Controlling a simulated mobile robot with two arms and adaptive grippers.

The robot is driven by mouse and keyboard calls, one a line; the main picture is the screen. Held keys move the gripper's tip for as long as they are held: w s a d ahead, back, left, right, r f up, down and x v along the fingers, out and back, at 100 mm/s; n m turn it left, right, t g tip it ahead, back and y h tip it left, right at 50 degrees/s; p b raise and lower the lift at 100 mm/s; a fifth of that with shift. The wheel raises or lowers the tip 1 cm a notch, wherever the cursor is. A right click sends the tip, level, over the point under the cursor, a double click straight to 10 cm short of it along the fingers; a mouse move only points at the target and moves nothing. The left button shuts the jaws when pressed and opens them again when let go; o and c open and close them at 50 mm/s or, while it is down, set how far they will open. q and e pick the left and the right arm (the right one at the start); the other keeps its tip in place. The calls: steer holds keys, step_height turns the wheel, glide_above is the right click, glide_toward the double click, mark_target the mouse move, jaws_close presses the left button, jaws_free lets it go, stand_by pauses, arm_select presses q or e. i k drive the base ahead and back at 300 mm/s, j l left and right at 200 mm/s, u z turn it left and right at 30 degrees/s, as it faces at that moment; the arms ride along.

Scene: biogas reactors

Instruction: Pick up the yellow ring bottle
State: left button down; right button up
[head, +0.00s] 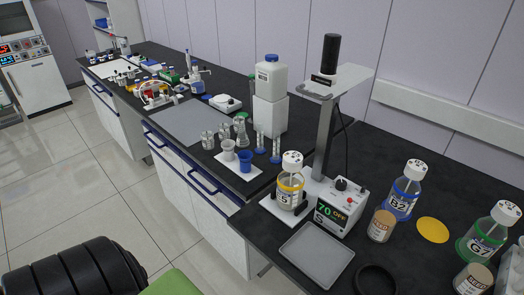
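The yellow ring bottle (290,190) is a clear bottle with a white cap, a yellow ring round its shoulder and a label on its front. Black pieces flank the bottle's lower part. A grey stand column rises just behind it. No gripper shows in the head view, so I cannot see either gripper's state.
A grey tray (316,256) lies in front of the device, and a black ring (376,280) beside it. A blue-ringed bottle (404,193), a green-ringed bottle (486,233), tan-labelled jars and a bare yellow disc (433,230) are to the right. Glassware crowds the left bench.

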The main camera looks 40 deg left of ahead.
mark_target(290, 186)
steer(key=u, duration=1.05)
